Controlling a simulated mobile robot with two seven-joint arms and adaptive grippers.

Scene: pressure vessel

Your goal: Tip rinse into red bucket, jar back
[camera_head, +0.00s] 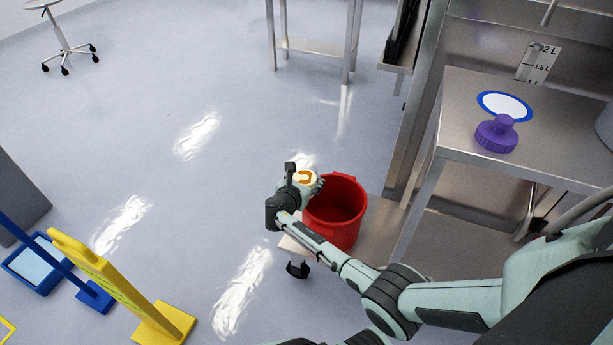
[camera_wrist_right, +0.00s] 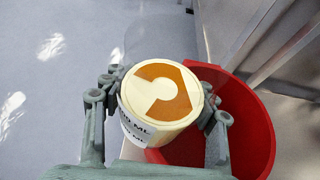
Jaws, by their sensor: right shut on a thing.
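The red bucket (camera_head: 350,190) stands on a low pale platform, its mouth up; the part of its inside that shows looks empty. My right gripper (camera_head: 303,180) is shut on a cream jar (camera_head: 306,178) at the bucket's left rim. In the right wrist view the jar (camera_wrist_right: 140,128) sits between both fingers, with the bucket (camera_wrist_right: 245,115) behind and to its right. The jar's end facing the camera is cream with an orange patch; its side has a label ending in "ML". I cannot tell whether the jar is over the bucket's mouth. My left gripper is not in view.
A steel table (camera_head: 462,135) at the right carries a blue-rimmed white disc (camera_head: 504,104) and a purple ribbed cap (camera_head: 497,137). A yellow floor sign (camera_head: 100,275) and a blue tray (camera_head: 35,262) are at the lower left. Floor left of the bucket is clear.

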